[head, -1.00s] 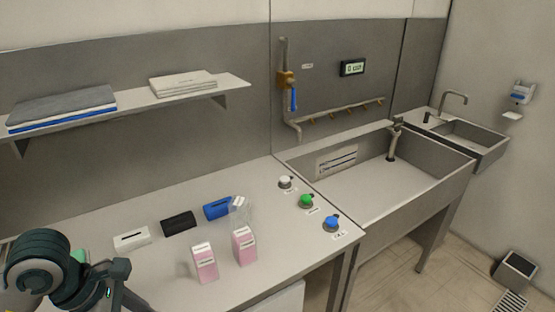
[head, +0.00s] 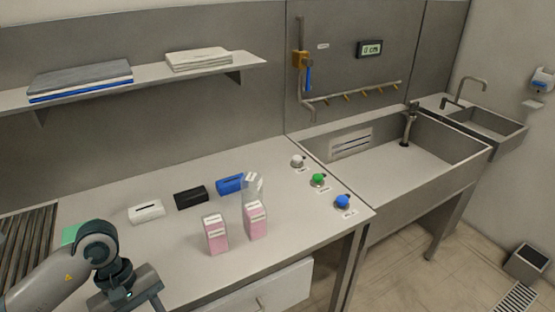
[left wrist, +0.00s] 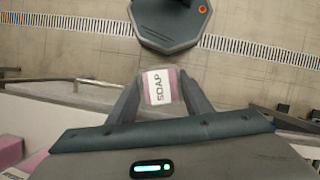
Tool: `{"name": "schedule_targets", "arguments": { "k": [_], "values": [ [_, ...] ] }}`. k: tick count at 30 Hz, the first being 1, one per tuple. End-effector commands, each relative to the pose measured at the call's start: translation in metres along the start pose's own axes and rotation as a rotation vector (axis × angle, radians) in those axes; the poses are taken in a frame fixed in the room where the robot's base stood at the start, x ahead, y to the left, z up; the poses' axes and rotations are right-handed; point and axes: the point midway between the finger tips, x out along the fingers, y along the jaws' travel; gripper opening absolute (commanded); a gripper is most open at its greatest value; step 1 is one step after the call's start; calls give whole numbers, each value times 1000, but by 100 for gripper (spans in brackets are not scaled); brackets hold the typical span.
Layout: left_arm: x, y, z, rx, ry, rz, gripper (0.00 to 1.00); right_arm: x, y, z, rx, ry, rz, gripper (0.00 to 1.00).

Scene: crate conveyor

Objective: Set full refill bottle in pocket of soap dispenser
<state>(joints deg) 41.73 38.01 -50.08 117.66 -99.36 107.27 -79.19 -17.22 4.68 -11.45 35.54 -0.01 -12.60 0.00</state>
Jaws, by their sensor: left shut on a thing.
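My left gripper (left wrist: 160,95) is shut on a pink bottle (left wrist: 172,74) with a white label reading SOAP; the bottle sits between the two fingers in the left wrist view. In the head view my left arm is at the lower left, and the held bottle is not visible there. The soap dispenser (head: 543,80), white and blue, hangs on the right wall, far from my gripper; its pocket is too small to make out. Two pink bottles (head: 215,236) (head: 256,222) stand upright on the counter, with a clear container (head: 253,184) behind them. My right gripper is out of view.
A large sink (head: 430,175) and a small basin (head: 480,122) stand between counter and dispenser. A bin (head: 528,262) stands on the floor.

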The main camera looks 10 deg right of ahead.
Motion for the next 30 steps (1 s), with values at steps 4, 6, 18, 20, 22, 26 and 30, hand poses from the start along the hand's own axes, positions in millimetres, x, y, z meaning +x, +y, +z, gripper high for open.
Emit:
{"name": "schedule_targets", "arguments": {
  "k": [4,6,18,20,22,26,30],
  "values": [
    [25,-13,-13,221,-6,-89,10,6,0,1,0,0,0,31],
    [34,-19,-18,313,-10,-125,10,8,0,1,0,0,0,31],
    [52,-34,-29,537,-28,-212,10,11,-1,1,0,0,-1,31],
    [52,-34,-29,538,-28,-212,10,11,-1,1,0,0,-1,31],
    [52,-34,-29,538,-28,-211,10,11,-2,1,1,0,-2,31],
    [52,-34,-29,537,-28,-211,10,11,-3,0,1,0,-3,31],
    [52,-34,-29,536,-28,-210,10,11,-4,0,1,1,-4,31]
  ]
}}
